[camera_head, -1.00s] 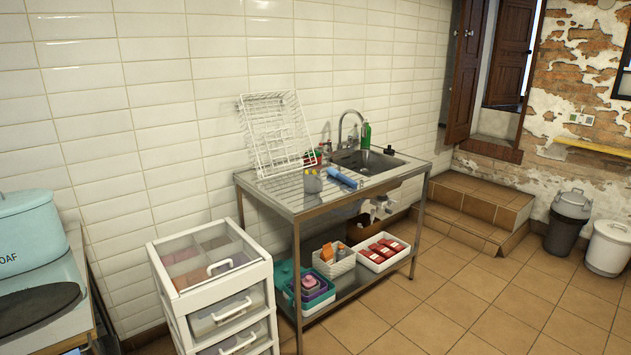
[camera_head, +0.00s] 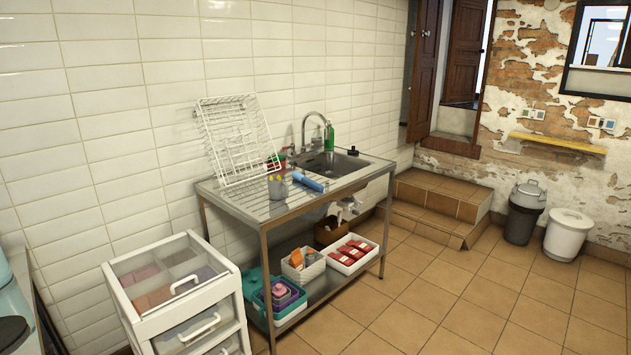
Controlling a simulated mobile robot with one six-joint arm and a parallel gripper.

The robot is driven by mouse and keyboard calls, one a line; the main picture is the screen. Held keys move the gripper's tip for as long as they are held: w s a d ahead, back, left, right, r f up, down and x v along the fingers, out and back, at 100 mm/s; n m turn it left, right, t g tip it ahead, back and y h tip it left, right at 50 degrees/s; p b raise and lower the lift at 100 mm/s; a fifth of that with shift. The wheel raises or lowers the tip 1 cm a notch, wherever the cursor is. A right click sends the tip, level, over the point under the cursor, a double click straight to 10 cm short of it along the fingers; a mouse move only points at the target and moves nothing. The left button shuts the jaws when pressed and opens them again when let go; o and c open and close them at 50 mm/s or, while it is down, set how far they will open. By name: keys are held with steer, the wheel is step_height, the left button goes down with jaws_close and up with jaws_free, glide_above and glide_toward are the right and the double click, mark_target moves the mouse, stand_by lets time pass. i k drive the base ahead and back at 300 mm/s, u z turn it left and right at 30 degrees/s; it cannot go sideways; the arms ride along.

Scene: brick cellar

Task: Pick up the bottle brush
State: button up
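I cannot make out a bottle brush for certain. A steel sink unit (camera_head: 232,213) stands against the white tiled wall. On its ribbed drainboard stands a small grey cup (camera_head: 277,189) with yellow-tipped items in it, too small to identify. A blue elongated object (camera_head: 308,181) lies to the right of the cup, near the basin's edge; its kind is unclear. A green bottle (camera_head: 329,138) stands behind the basin by the tap (camera_head: 312,128). My gripper is not in view.
A white wire rack (camera_head: 232,140) leans on the wall over the drainboard. The lower shelf holds a white tray of red packets (camera_head: 353,252) and teal tubs (camera_head: 263,297). A white drawer unit (camera_head: 175,290) stands at front left. Tiled floor (camera_head: 450,310) at right is clear.

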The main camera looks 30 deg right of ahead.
mark_target(300, 177)
steer(key=z, duration=0.2)
steer(key=i, duration=0.9)
steer(key=u, duration=0.3)
